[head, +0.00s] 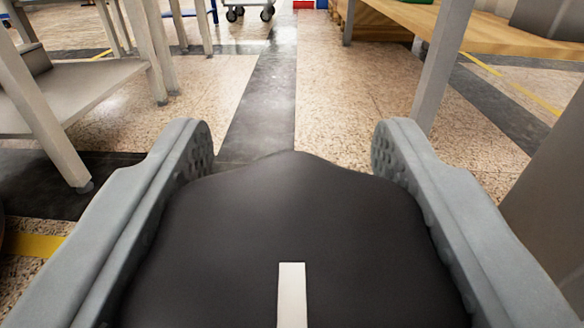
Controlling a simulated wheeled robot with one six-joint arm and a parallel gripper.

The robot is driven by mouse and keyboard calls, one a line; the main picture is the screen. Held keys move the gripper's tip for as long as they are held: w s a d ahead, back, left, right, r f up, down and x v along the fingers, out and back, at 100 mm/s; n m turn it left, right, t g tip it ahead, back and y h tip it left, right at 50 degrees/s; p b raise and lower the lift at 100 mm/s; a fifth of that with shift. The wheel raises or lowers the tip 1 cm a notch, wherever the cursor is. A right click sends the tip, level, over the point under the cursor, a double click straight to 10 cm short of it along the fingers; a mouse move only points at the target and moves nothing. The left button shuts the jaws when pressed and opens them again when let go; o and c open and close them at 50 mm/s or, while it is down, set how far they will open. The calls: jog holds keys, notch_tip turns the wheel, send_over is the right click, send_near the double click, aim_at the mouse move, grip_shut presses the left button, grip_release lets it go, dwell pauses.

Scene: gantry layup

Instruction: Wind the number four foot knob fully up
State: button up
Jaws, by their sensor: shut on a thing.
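A large black knob (290,215) with a white stripe (292,295) fills the lower middle of the head view. My gripper (292,158) has one grey, studded finger on each side of it and is shut on it. No number shows on the knob, so I cannot tell which foot it belongs to. The knob's underside and whatever it is mounted on are hidden.
A grey metal stand with a lower shelf (85,85) is at the left, its legs on the floor. A wooden-topped bench (480,30) with a grey leg (440,65) is at the right. A wheeled cart (250,10) stands far back. Speckled floor (350,90) lies clear ahead.

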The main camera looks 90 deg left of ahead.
jog(key=o, duration=1)
jog(key=d, duration=1.7)
jog(key=shift+w+d, duration=0.25)
jog(key=shift+w, duration=0.05)
